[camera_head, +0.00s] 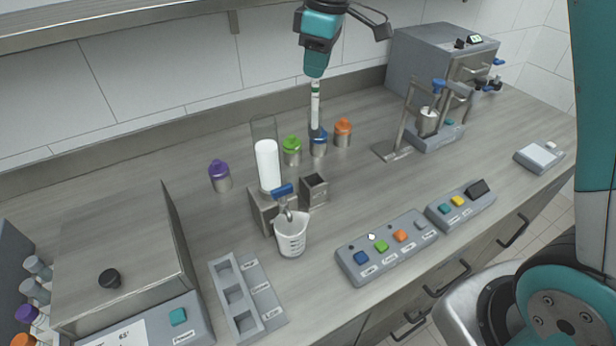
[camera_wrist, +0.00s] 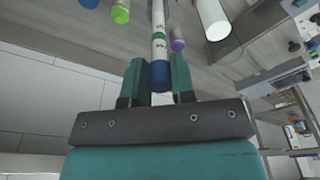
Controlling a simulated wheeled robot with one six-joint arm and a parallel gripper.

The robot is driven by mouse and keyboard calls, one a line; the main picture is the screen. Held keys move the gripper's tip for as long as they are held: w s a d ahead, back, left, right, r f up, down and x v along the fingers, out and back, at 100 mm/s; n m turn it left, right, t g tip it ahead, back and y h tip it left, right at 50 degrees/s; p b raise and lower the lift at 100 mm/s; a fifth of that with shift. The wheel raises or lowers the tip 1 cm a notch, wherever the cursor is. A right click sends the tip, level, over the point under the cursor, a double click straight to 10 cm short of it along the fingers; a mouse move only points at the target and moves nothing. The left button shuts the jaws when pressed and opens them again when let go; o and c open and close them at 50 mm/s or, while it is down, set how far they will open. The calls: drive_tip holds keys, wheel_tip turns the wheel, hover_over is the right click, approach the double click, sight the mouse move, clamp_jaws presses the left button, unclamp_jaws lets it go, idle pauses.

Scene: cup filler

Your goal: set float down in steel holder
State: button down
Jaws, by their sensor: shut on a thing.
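The float hangs upright above the bench, in front of the back wall. In the wrist view, my gripper (camera_wrist: 157,78) has the float's blue end (camera_wrist: 159,74) between its fingers, and the white shaft (camera_wrist: 158,30) runs away from them. The steel holder (camera_head: 314,194) is a small square block with a dark open top. It stands on the bench below and in front of the float, well apart from it.
A tall clear cylinder with white contents (camera_head: 268,166) stands left of the holder, above a measuring cup (camera_head: 291,236). Purple (camera_head: 220,177), green (camera_head: 292,151), blue (camera_head: 318,146) and orange (camera_head: 343,133) capped bottles stand behind. A button panel (camera_head: 386,247) lies in front.

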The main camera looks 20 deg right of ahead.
wheel_tip(320, 180, down, 20)
drive_tip(key=p, duration=0.4)
drive_tip(key=shift+f, duration=0.1)
drive_tip(key=c, duration=1)
unclamp_jaws()
drive_tip(key=shift+o, duration=0.2)
